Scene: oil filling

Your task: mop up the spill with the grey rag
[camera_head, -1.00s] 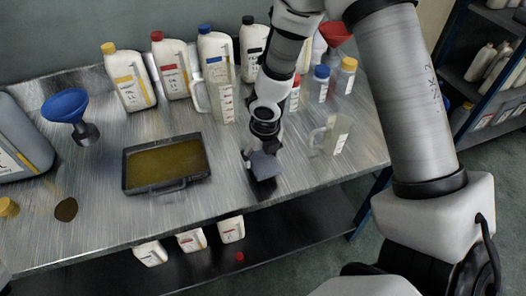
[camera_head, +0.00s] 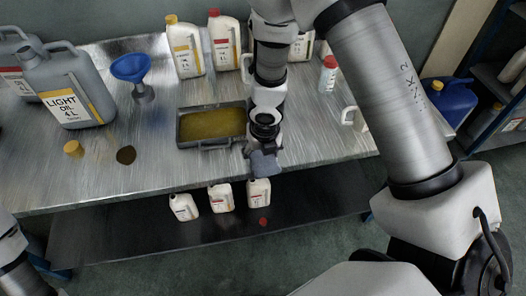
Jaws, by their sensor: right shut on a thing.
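The spill (camera_head: 126,155) is a small dark brown patch on the metal table at the left, near a yellow cap (camera_head: 73,149). The grey rag (camera_head: 264,162) hangs bunched from my right gripper (camera_head: 262,146), which is shut on it. The rag shows near the table's front edge, just right of the tray and well to the right of the spill. I cannot tell exactly how high it is held. Part of my left arm (camera_head: 16,258) shows at the lower left, but its gripper is out of view.
A black tray (camera_head: 189,144) of yellowish oil lies between rag and spill. A blue funnel (camera_head: 131,68) and a grey oil can (camera_head: 64,88) stand behind the spill. Bottles line the back. Several white bottles (camera_head: 221,197) stand on the lower shelf. The table front (camera_head: 95,180) is clear.

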